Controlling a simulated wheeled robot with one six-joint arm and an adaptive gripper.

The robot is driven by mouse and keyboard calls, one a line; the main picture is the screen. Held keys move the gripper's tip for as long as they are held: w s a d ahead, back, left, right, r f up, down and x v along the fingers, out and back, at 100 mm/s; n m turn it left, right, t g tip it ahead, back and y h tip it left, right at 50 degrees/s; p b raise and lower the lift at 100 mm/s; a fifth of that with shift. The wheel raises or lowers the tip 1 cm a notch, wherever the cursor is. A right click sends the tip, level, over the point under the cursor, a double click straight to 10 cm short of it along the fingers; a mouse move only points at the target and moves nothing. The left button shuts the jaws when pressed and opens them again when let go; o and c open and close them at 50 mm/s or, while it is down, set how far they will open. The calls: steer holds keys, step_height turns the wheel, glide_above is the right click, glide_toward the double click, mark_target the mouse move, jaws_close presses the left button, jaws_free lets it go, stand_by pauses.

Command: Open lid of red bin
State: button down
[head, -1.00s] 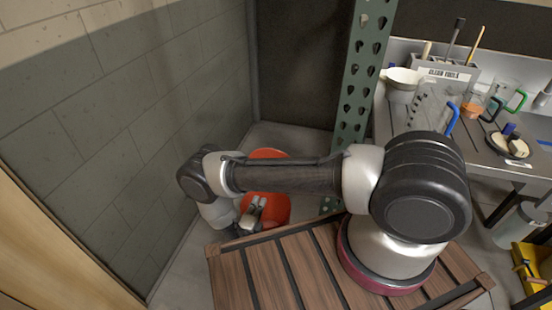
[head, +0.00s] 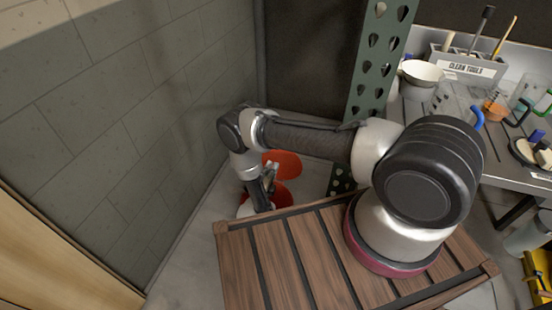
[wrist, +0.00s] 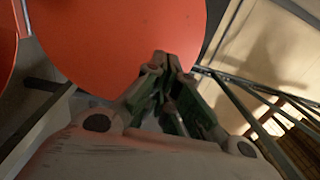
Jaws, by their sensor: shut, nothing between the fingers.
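The red bin (head: 281,196) stands on the floor in the corner, beyond the wooden slatted platform and partly hidden by my arm and gripper. Its red lid (head: 285,162) shows as a separate round red disc above and behind the bin, raised and tilted. My gripper (head: 271,172) is beside the lid and over the bin's left part. In the wrist view, the fingertips (wrist: 167,62) are together and empty, overlapping a large smooth red surface (wrist: 120,40), seemingly the lid. I cannot tell whether they touch it. Another red part (wrist: 6,45) shows at the left edge.
A block wall (head: 130,130) is close on the left. A green perforated post (head: 376,70) stands right of the bin. The wooden platform (head: 300,255) lies in front. A bench (head: 510,170) with tools and cups is at the right.

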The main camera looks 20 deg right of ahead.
mark_target(276, 158)
steer(key=shift+x, duration=2.8)
steer(key=shift+w+d+r+g+y, duration=0.2)
steer(key=shift+w+d+g, duration=0.15)
steer(key=shift+w, duration=0.2)
steer(key=shift+w+d+r+g+y, duration=0.1)
steer(key=shift+w+d+g+y, duration=0.15)
steer(key=shift+w+d, duration=0.3)
steer(key=shift+w+d+f+g, duration=0.15)
steer(key=shift+w+g, duration=0.15)
steer(key=shift+w, duration=0.2)
